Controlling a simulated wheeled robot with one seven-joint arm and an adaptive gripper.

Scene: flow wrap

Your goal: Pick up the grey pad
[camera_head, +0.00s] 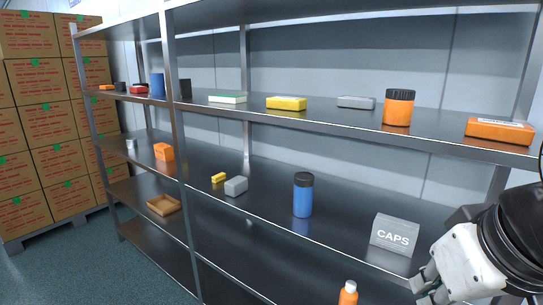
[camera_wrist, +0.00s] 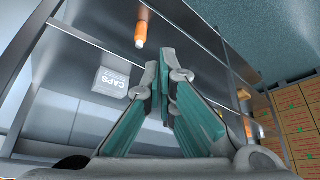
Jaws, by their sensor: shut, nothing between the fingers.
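A flat grey pad (camera_head: 356,102) lies on the upper shelf in the head view, between a yellow box and an orange jar with a dark lid. A smaller grey block (camera_head: 236,186) sits on the shelf below, beside a small yellow block. My gripper (camera_head: 428,288) is at the lower right of the head view, in front of the shelves and well below and right of the grey pad. In the wrist view its fingers (camera_wrist: 160,75) are together with nothing seen between them. The grey pad cannot be made out in the wrist view.
The yellow box (camera_head: 286,103) and orange jar (camera_head: 398,107) flank the pad. A white CAPS box (camera_head: 394,234) and blue bottle (camera_head: 303,195) stand on the middle shelf. An orange bottle (camera_head: 348,293) is lower. Metal shelf edges and posts bound the space. Stacked cartons (camera_head: 40,120) stand left.

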